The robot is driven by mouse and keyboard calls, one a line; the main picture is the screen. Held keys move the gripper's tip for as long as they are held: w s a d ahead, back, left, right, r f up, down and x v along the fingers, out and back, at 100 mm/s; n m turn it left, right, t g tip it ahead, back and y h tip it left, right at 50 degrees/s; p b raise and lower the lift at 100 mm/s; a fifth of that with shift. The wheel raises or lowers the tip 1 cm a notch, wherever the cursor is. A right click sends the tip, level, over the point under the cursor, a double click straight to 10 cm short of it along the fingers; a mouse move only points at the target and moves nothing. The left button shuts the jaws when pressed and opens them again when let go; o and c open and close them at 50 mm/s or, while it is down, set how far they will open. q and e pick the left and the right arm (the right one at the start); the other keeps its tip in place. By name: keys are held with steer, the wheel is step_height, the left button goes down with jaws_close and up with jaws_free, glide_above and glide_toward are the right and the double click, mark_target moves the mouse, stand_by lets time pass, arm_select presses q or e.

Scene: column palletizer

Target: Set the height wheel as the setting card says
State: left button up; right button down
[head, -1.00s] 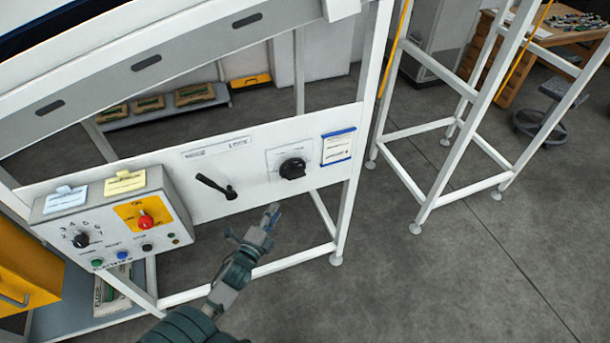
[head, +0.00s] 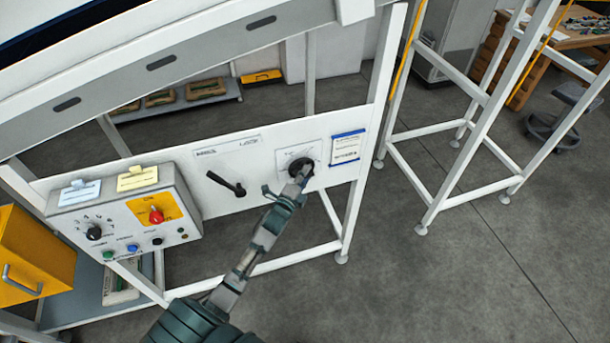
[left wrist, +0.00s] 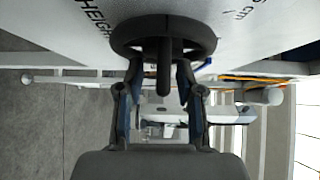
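The black height wheel (head: 301,166) is on the white panel, partly hidden behind my left gripper (head: 303,178) in the head view. In the left wrist view the dark wheel (left wrist: 190,33) fills the top middle, with the letters "HEIGHT" beside it. A dark peg sticks out from the wheel between the fingertips of my left gripper (left wrist: 160,75). The fingers are apart, with a gap on each side of the peg; I cannot tell whether the tips touch the wheel. The blue-edged setting card (head: 346,147) hangs right of the wheel; its writing is too small to read. My right gripper is not in view.
A black lever (head: 227,184) sits left of the wheel. Further left is a grey control box (head: 190,215) with a red knob (head: 155,216), a dial (head: 94,232) and several buttons. A white frame post (head: 366,160) stands just right of the card.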

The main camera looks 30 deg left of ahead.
arm_select(q)
jaws_close()
steer(key=shift+s, duration=0.1)
steer(key=shift+f, duration=0.1)
